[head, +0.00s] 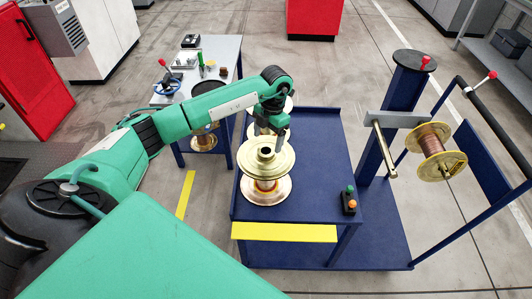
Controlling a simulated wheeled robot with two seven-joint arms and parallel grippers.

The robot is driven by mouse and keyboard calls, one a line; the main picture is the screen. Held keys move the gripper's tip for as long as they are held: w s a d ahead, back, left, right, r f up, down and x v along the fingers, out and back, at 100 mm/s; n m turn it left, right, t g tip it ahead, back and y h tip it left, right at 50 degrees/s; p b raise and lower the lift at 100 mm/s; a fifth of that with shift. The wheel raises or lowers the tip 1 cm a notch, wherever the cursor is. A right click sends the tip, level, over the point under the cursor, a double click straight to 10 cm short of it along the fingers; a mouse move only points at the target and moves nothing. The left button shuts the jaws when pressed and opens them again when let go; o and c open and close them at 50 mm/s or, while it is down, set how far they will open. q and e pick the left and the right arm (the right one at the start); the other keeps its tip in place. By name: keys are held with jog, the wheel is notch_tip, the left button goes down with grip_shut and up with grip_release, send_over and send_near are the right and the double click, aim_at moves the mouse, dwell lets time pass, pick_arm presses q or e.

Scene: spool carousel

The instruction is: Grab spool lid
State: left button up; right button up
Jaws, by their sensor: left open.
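A pale gold spool lid (250,163), a round flange with a dark-topped hub at its centre, sits on top of a spool (266,185) wound with copper wire. The spool stands upright on the blue table (318,180). My left gripper (268,138) points down right over the lid's hub, at its rear side. Its jaws are open. Whether the fingers touch the hub cannot be told. The wrist partly hides another spool behind. My right gripper is not in view.
A control box (349,201) with green and orange buttons stands at the table's right. A spool (433,140) hangs on the carousel frame at right. A grey bench (224,55) with tools stands behind my left arm. The table's front right is mostly clear.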

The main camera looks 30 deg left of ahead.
aim_at(266, 150)
pick_arm(q)
jog(key=f+p, duration=0.1)
jog(key=f, duration=0.2)
jog(key=shift+s+f+p, duration=0.2)
jog(key=shift+f+p, duration=0.15)
jog(key=shift+a+f, duration=0.1)
jog(key=shift+f, duration=0.45)
jog(key=c, duration=1.3)
jog(key=shift+c, duration=0.9)
jog(key=shift+r, duration=0.15)
